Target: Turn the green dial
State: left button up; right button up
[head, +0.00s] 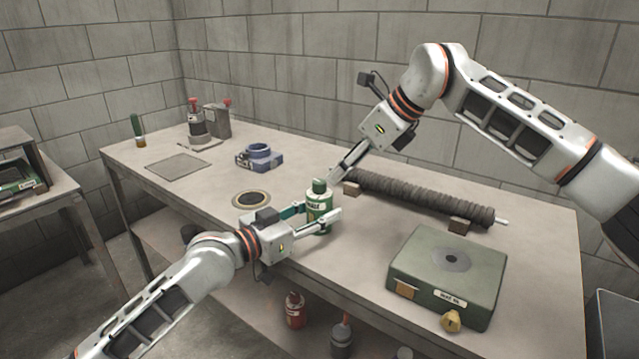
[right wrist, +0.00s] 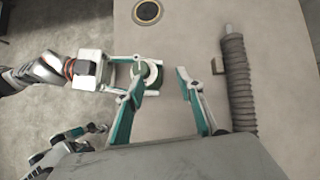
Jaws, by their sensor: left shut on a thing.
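A green bottle (head: 319,212) with a pale label stands upright near the table's front edge. Its round green cap (head: 319,185) is the likeliest match for the dial; no marked dial shows. My left gripper (head: 312,218) is shut on the bottle's body from the left. My right gripper (head: 340,178) points down just above and right of the cap. In the right wrist view its fingers (right wrist: 162,76) are wide apart and empty, with the cap (right wrist: 148,73) nearer the left finger. The left gripper there (right wrist: 125,74) hides part of the bottle.
A dark ribbed tube (head: 425,196) on blocks lies right of the bottle. A round ring plate (head: 251,199) and blue clamp (head: 260,156) lie left. The front table edge is close.

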aim_at(322, 182)
jog(key=s+d+r+m+t+y, duration=0.1)
jog(key=s+d+t+y, duration=0.35)
jog(key=s, duration=0.25)
jog(key=shift+g, duration=0.25)
jog(key=x, duration=1.2)
jog(key=shift+s+a+r, duration=0.1)
jog(key=shift+a+r, duration=0.2)
jog(key=shift+a, duration=0.15)
grip_shut()
